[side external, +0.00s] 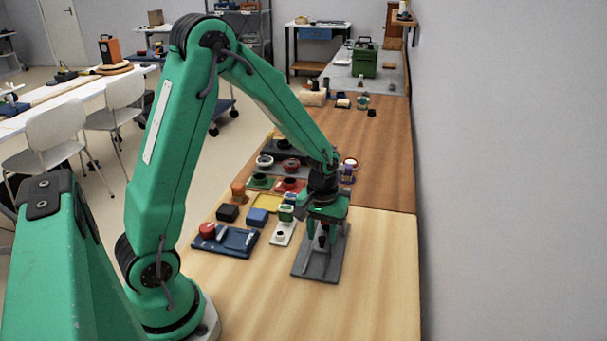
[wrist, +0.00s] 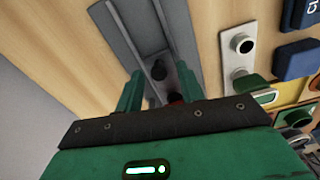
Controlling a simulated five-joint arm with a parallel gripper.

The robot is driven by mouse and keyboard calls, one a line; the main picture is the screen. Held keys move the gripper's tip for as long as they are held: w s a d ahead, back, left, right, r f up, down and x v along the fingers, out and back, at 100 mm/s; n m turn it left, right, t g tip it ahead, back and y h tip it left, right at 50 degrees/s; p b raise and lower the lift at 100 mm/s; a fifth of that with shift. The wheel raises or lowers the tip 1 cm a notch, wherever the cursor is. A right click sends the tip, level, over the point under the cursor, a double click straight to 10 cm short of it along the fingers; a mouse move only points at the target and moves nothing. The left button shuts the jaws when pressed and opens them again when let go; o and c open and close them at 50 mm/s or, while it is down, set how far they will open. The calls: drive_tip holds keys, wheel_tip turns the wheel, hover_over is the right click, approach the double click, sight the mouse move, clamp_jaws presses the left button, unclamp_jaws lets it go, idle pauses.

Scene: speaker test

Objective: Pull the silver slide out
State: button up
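The silver slide shows as a grey rail plate (side external: 317,269) lying on the light wooden bench in the side view, below my gripper (side external: 321,238). In the wrist view the rail (wrist: 122,24) runs up to the top edge, with raised long sides and a lighter inner channel. A small dark knob (wrist: 158,70) stands in the channel. My gripper (wrist: 158,82) has its two green fingers apart, one on each side of the knob, with visible gaps. The near end of the rail is hidden behind my gripper body.
A white plate with a dark knob (wrist: 241,43) lies beside the rail. A dark blue tray with a red knob (side external: 207,230) and several coloured blocks and fixtures crowd the left. The wall (side external: 500,180) is on the right. The bench front (side external: 370,310) is clear.

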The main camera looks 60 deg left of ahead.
clamp_jaws()
drive_tip(key=s+d, duration=0.5)
drive_tip(key=s, duration=0.1)
drive_tip(key=shift+d, duration=0.3)
drive_tip(key=shift+o, duration=0.7)
unclamp_jaws()
drive_tip(key=shift+w, duration=0.15)
drive_tip(key=shift+r, duration=0.1)
wheel_tip(320, 180, up, 8)
drive_tip(key=shift+f, duration=0.2)
